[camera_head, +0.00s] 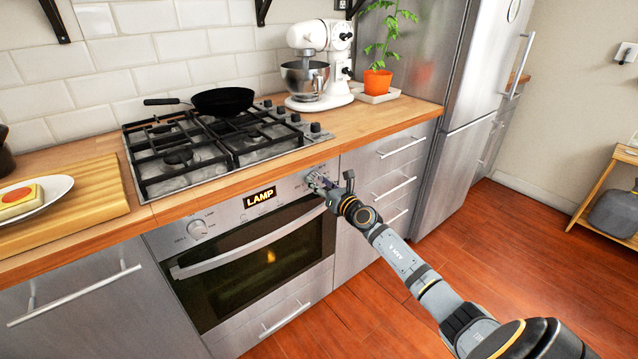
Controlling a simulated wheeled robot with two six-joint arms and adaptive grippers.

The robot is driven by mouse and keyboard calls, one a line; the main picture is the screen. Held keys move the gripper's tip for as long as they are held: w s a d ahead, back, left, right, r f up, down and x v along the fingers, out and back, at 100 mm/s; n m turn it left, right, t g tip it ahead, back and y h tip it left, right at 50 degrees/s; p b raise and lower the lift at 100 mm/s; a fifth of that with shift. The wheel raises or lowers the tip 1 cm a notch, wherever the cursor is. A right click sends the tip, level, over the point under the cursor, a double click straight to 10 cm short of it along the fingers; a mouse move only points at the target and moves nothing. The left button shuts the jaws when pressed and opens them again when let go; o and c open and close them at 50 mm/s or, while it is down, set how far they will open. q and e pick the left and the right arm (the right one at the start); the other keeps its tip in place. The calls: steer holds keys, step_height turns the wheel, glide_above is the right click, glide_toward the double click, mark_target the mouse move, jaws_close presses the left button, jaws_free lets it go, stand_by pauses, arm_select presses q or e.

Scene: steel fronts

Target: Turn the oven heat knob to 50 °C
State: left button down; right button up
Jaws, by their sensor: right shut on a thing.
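The steel oven (232,294) is built in under the wooden counter. Its panel carries a round left knob (197,229) with small printed labels, and a lit display (260,197) reading "LAMP". My right gripper (314,181) is at the right end of the panel, shut on the oven heat knob there. The fingers hide most of that knob, so its pointer and scale cannot be read. My left gripper is not in view.
The oven handle (250,250) runs below the panel, left of my right arm. A gas hob (205,150) with a black pan (222,101) lies above. Steel drawers (385,170) stand to the right. The floor in front is clear.

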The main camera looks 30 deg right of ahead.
steer(key=shift+c, duration=1.3)
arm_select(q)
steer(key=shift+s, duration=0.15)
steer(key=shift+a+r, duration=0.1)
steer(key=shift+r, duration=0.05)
arm_select(e)
steer(key=shift+m, duration=0.3)
steer(key=m+p, duration=0.4)
steer(key=m, duration=0.2)
steer(key=shift+r+m+p, duration=0.15)
steer(key=shift+m+p, duration=0.15)
steer(key=shift+m, duration=0.4)
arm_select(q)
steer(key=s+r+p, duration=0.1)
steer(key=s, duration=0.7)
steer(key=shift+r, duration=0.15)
arm_select(e)
steer(key=shift+m, duration=0.8)
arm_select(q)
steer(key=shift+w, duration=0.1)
arm_select(e)
steer(key=o, duration=1.2)
